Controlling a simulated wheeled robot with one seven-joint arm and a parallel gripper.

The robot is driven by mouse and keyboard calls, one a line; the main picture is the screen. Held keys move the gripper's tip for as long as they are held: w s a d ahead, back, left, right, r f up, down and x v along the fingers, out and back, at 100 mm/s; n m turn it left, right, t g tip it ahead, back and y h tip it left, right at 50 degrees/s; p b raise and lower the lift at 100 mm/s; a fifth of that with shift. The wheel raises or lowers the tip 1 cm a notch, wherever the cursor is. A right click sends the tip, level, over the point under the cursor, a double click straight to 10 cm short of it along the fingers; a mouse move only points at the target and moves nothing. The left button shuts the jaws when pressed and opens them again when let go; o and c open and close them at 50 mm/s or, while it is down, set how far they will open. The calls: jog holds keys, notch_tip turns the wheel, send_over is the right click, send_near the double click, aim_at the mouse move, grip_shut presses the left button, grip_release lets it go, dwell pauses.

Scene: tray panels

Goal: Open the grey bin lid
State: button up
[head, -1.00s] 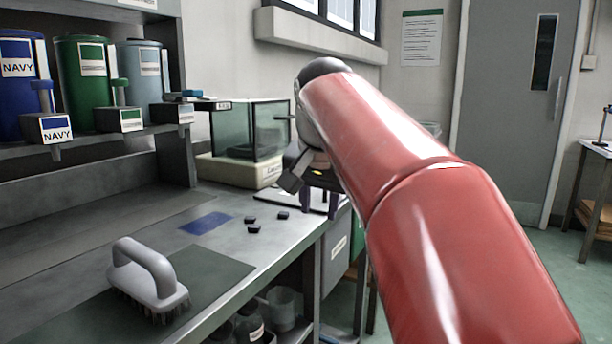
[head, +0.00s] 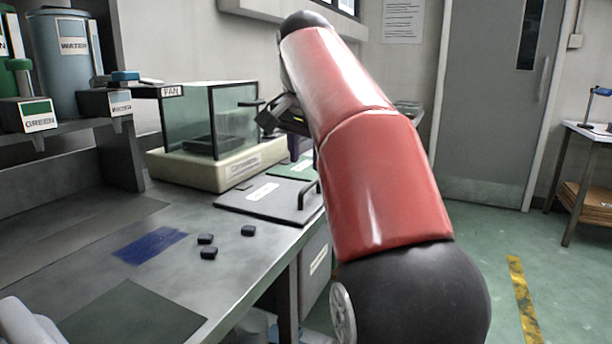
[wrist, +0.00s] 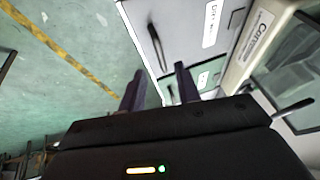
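The grey bin lid (head: 244,208) lies flat and shut at the right end of the bench, with a white label and a black bar handle (head: 308,195). In the wrist view the grey lid (wrist: 184,22) is at the top, with its dark handle (wrist: 158,46) just beyond the fingertips. My gripper (wrist: 159,72) is open and empty, its two dark purple fingers apart. The fingers are not touching the handle as far as I can see. In the head view my red arm hides most of the gripper.
A green lid (head: 292,169) lies behind the grey one. A glass-walled case on a cream base (head: 212,173) stands to its left. Several small black blocks (head: 208,253) and a blue patch (head: 150,246) are on the bench. Open floor lies to the right.

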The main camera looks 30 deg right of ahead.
aim_at(306, 187)
jog(key=b+x, duration=0.1)
jog(key=x, duration=0.5)
jog(key=shift+f, duration=0.3)
grip_shut()
